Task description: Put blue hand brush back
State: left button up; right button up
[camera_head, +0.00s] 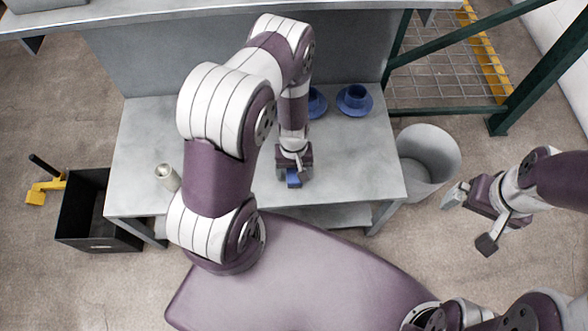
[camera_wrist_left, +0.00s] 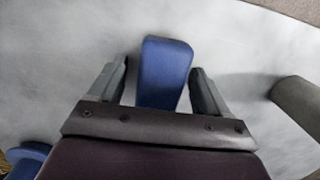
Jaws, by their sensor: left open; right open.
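A blue hand brush (camera_head: 293,180) is on the grey table (camera_head: 345,170) near its front edge. In the left wrist view the brush (camera_wrist_left: 165,68) is a blue block lying between the two fingers, with a visible gap on each side. My left gripper (camera_head: 294,171) is open around it, above the table. The gripper and arm hide the brush's rear part, and no bristles show. My left gripper also shows in the left wrist view (camera_wrist_left: 160,88). My right gripper (camera_head: 470,219) is open and empty, off the table to the right.
Blue cups on saucers (camera_head: 355,100) stand at the table's back. A pale can (camera_head: 167,177) stands at its left edge. A black crate (camera_head: 65,222) and a yellow tool (camera_head: 38,193) are left of the table. A grey bin (camera_head: 440,150) stands right of it.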

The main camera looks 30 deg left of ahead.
pick_arm(q)
notch_tip(320, 180, up, 19)
jog(key=w+m+p, duration=0.2)
jog(key=w+p, duration=0.1)
jog(key=p, duration=0.1)
jog(key=s+d+r+m+t, duration=0.1)
jog(key=s+r+m, duration=0.1)
jog(key=r, duration=0.5)
jog(key=s+d+r+m+t, duration=0.1)
jog(key=s+r+m, duration=0.1)
jog(key=s+r, duration=0.3)
notch_tip(320, 180, up, 2)
jog(key=shift+d+m+t+y, duration=0.2)
jog(key=shift+m+t+y, duration=0.1)
jog(key=shift+y, duration=0.1)
jog(key=shift+s, duration=0.1)
